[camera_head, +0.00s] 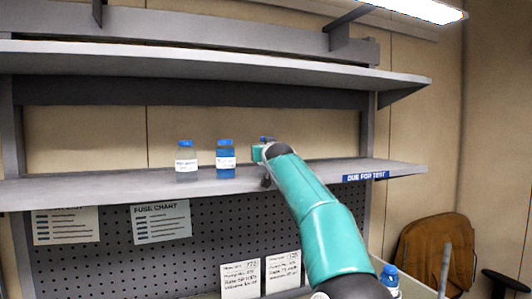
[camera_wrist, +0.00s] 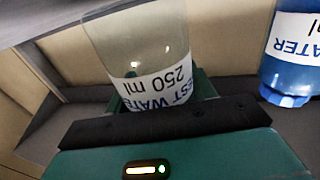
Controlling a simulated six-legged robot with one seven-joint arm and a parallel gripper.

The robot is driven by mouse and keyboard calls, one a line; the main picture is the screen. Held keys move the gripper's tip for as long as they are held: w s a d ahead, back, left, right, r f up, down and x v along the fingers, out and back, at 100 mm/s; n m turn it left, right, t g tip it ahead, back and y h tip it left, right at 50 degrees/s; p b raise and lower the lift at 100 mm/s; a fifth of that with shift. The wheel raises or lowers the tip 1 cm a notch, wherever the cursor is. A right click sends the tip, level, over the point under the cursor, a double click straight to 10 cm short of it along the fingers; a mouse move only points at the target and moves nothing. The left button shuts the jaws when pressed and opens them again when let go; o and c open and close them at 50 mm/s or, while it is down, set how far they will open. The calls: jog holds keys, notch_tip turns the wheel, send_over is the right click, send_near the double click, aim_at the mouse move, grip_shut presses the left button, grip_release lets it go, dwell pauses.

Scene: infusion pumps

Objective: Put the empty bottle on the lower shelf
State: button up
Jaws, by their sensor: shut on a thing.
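My gripper (camera_head: 264,154) is at the lower shelf (camera_head: 120,186), right of two bottles standing there. It is shut on a clear, empty-looking bottle (camera_wrist: 135,45) with a white "TEST WATER 250 ml" label, seen in the wrist view. In the head view that bottle is mostly hidden by my gripper, with only a bit of blue cap showing. I cannot tell whether its base touches the shelf. A blue-filled bottle (camera_head: 225,160) stands just left of my gripper and also shows in the wrist view (camera_wrist: 286,75). A bottle with a blue cap and paler contents (camera_head: 186,162) stands further left.
The upper shelf (camera_head: 200,62) overhangs the lower one. The lower shelf's right part, by the "DUE FOR TEST" tag (camera_head: 366,177), is clear. A pegboard (camera_head: 115,240) with papers is below. Another blue-capped bottle (camera_head: 389,279) is at the lower right, near a brown chair (camera_head: 433,250).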

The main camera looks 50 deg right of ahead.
jog(key=shift+w+d+f, duration=0.15)
jog(key=shift+w+f, duration=0.1)
jog(key=shift+f, duration=0.1)
jog(key=shift+s, duration=0.2)
jog(key=o, duration=1)
jog(key=shift+w, duration=0.15)
